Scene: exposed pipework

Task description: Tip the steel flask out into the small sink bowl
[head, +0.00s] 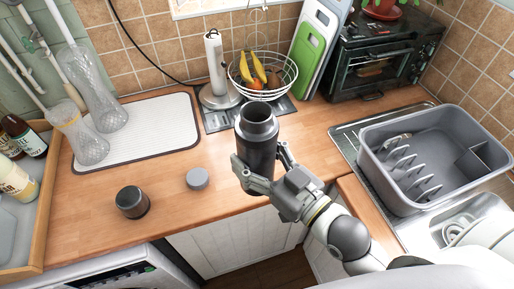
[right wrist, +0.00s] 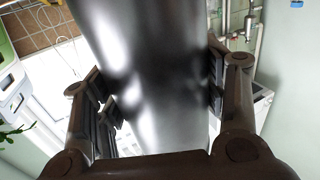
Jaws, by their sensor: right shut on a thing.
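The steel flask (head: 257,125) is dark grey, upright and open at the top, over the counter's front edge in the head view. My right gripper (head: 262,172) is shut around its lower body. In the right wrist view the flask (right wrist: 150,70) fills the middle, with the finger pads (right wrist: 160,90) on both sides of it. A grey round lid (head: 197,179) and a dark cup-like cap (head: 132,202) rest on the counter to the left. The small sink bowl (head: 473,228) seems to be at the lower right, partly hidden, with dishes in it. My left gripper is not in view.
A grey dish rack tub (head: 385,150) stands over the sink unit at the right. A wire fruit basket (head: 290,80) and paper towel stand (head: 216,65) are behind the flask. Glass vases (head: 95,85) stand on a white mat (head: 160,130). Counter between mat and flask is mostly free.

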